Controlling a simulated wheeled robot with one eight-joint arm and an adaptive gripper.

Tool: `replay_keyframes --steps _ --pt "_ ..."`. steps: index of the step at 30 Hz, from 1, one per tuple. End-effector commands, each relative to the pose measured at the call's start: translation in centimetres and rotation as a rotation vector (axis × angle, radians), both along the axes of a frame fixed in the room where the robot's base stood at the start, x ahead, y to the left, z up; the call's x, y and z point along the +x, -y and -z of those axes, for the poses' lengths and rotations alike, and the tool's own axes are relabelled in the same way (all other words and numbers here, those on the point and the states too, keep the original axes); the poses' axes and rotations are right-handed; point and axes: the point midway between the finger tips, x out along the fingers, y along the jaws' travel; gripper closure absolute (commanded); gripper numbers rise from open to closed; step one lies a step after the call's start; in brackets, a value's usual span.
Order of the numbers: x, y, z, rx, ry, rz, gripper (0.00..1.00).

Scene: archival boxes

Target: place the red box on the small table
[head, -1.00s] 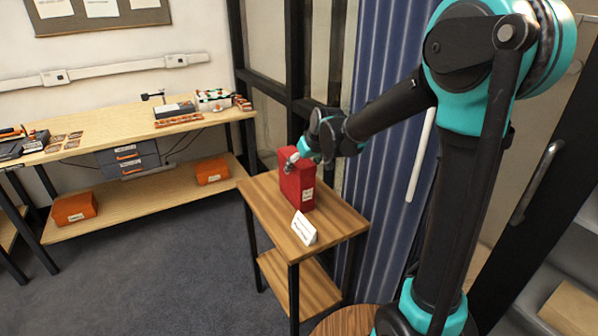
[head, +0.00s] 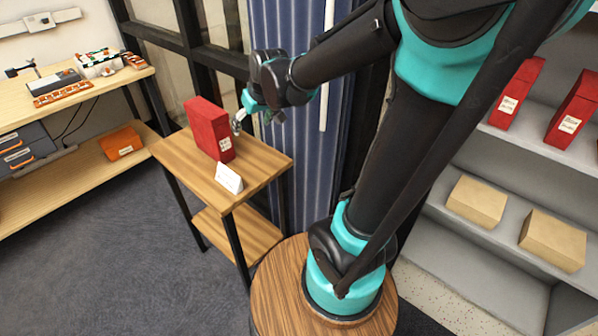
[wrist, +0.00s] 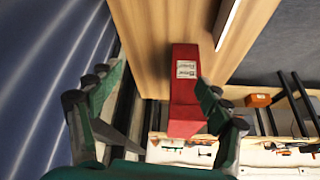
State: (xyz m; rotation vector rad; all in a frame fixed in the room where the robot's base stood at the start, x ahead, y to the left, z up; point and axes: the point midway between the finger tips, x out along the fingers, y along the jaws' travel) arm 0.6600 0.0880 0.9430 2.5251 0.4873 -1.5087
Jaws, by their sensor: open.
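The red box (head: 209,129) stands upright on the small table (head: 262,165), near its back left part. A white label shows on its narrow face. My gripper (head: 258,118) is open and empty, just right of the box at about its mid height. In the wrist view the red box (wrist: 184,90) lies ahead, with my gripper's fingers (wrist: 150,105) spread wide; the right finger overlaps the box's edge in the picture. I cannot tell whether it touches. A white folded card (head: 229,178) stands on the table in front of the box.
A workbench (head: 60,115) with tools and an orange bin (head: 121,143) is at the left. Shelves (head: 480,150) at the right hold more red boxes (head: 517,93) and tan boxes (head: 477,200). A blue ribbed panel (head: 288,40) stands behind the table. Floor at lower left is clear.

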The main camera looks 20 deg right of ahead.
Motion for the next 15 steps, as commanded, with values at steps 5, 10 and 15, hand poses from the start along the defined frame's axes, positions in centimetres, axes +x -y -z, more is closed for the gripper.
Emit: replay_keyframes --steps 5,10,15 --pt "-9.3 8.5 6.5 -0.029 -0.069 0.206 0.22" --pt "-15.4 12.1 10.4 -0.044 -0.110 0.331 0.22" --pt "-17.2 12.9 11.4 -0.050 -0.124 0.366 0.22"
